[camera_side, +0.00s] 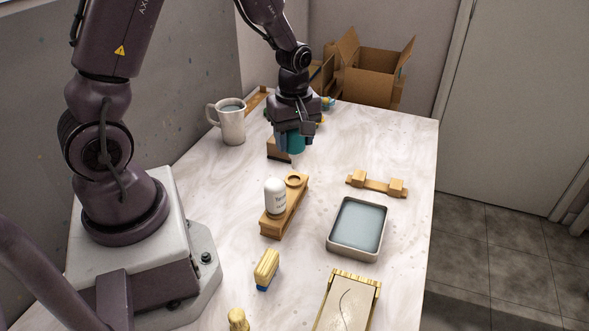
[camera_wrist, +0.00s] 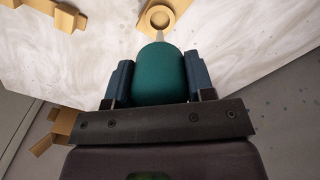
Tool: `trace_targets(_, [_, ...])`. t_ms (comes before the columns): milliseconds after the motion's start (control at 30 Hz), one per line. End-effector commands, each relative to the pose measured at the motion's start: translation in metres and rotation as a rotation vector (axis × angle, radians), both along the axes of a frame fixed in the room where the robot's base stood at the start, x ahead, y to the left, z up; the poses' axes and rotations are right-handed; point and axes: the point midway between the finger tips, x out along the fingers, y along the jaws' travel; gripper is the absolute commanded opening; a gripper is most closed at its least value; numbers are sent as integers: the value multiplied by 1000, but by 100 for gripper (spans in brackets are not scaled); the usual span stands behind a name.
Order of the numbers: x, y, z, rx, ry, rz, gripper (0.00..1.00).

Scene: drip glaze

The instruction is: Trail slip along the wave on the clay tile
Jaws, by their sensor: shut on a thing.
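My gripper (camera_side: 294,134) is shut on a teal bulb (camera_side: 296,144), the slip trailer. It is at the far part of the table, behind the wooden stand. In the wrist view the teal bulb (camera_wrist: 160,75) sits between the two blue fingers, and its pale nozzle (camera_wrist: 160,36) points away from the gripper. The clay tile (camera_side: 345,308) lies at the near edge of the side view, in a wooden frame with a notched edge. A thin dark wavy line runs along it; its near end is cut off by the picture.
A wooden stand (camera_side: 271,226) has a ring and holds a white bottle (camera_side: 275,197). A metal tray (camera_side: 358,228) of bluish liquid, a wooden rest (camera_side: 376,186), a brush (camera_side: 266,267) and a mug (camera_side: 231,124) stand around. A cardboard box (camera_side: 368,75) is behind.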

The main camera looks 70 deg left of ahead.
Motion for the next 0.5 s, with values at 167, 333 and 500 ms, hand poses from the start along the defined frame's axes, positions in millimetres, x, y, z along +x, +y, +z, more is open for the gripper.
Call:
trace_targets(167, [1,0,19,1,-3,-1,21])
trace_targets(333, [1,0,36,1,-3,-1,21])
trace_targets(500, [1,0,50,1,-3,0,21])
